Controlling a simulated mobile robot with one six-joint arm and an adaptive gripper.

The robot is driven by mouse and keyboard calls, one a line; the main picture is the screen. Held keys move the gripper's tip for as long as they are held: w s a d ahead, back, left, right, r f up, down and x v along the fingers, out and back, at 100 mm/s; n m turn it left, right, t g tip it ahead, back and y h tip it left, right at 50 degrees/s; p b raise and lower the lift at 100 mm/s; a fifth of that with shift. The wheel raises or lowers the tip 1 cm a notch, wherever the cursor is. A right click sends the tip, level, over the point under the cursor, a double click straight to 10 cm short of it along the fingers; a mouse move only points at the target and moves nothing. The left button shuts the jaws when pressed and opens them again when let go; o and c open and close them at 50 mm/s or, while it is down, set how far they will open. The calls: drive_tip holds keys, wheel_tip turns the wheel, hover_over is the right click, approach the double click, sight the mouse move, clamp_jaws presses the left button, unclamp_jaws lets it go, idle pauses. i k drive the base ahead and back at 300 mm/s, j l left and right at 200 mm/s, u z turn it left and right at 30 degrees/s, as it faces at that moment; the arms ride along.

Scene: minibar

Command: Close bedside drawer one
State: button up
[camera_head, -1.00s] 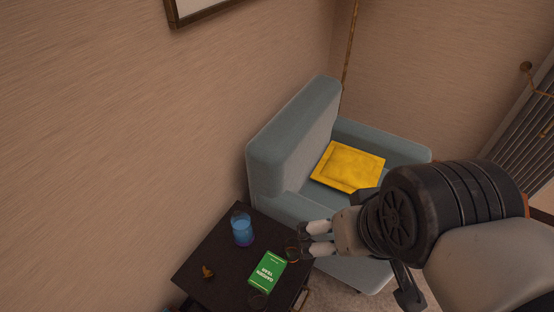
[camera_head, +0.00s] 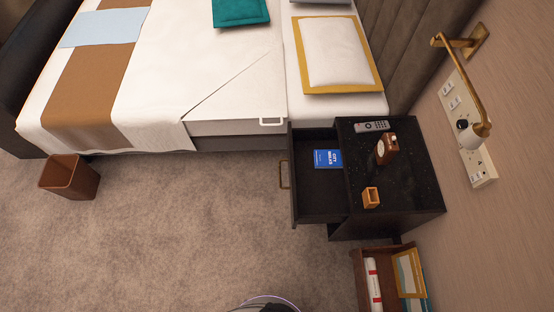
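A dark bedside table (camera_head: 415,187) stands beside the bed against the right wall. Its drawer (camera_head: 318,207) is pulled out to the left and stands open. A brass handle (camera_head: 284,174) is on the drawer's front. A blue book (camera_head: 328,159) lies inside the open drawer. My gripper is not in view now, so its state and its place relative to the drawer do not show.
A remote (camera_head: 371,126), a brown bottle (camera_head: 387,148) and a small wooden cup (camera_head: 371,197) stand on the tabletop. A box of books (camera_head: 358,278) sits below. A bin (camera_head: 70,177) is at left. The carpet (camera_head: 190,220) left of the drawer is clear.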

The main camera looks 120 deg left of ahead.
sight(317, 196)
drive_tip(key=u, duration=3.55)
drive_tip(key=i+l+u, duration=0.15)
drive_tip(key=i+u, duration=0.3)
drive_tip(key=i+l+u, duration=0.45)
drive_tip(key=k+j, duration=0.1)
drive_tip(key=j, duration=0.05)
